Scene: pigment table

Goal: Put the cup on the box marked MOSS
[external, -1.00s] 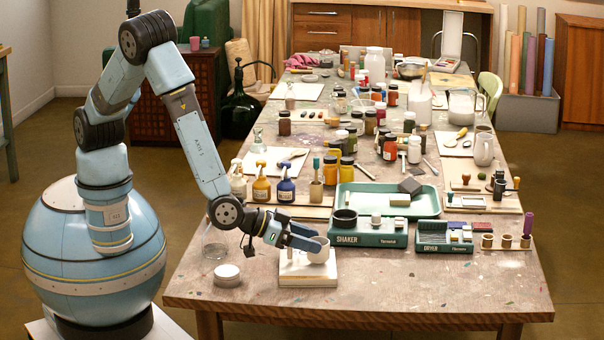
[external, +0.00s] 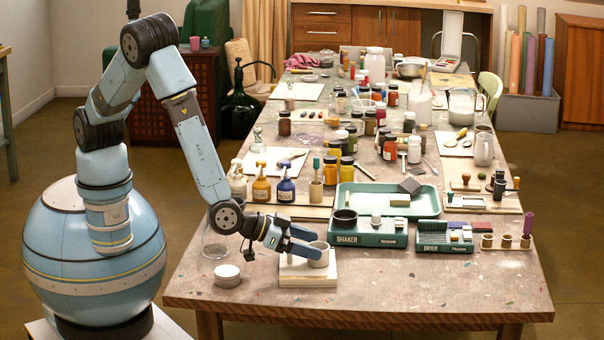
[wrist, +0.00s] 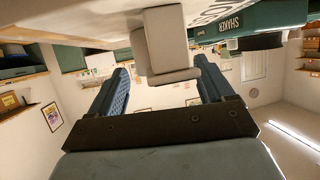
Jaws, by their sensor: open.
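The small pale grey cup (external: 319,256) stands upright on the low cream-white box (external: 309,281) near the table's front. It also shows in the wrist view (wrist: 166,30), between and ahead of my fingers. Dark lettering shows on a white face beside it in the wrist view, partly cut off by the cup; the box's marking cannot be read in the external view. My gripper (external: 304,241) is open at the cup's left side, its fingers spread, with a gap to the cup on both sides in the wrist view (wrist: 163,90).
The green SHAKER tray (external: 368,232) and the DRYER tray (external: 444,237) stand right of the box. A round white-lidded tin (external: 227,276) and a clear glass jar (external: 214,244) stand to the left. Pump bottles (external: 262,187) stand behind. The front right of the table is clear.

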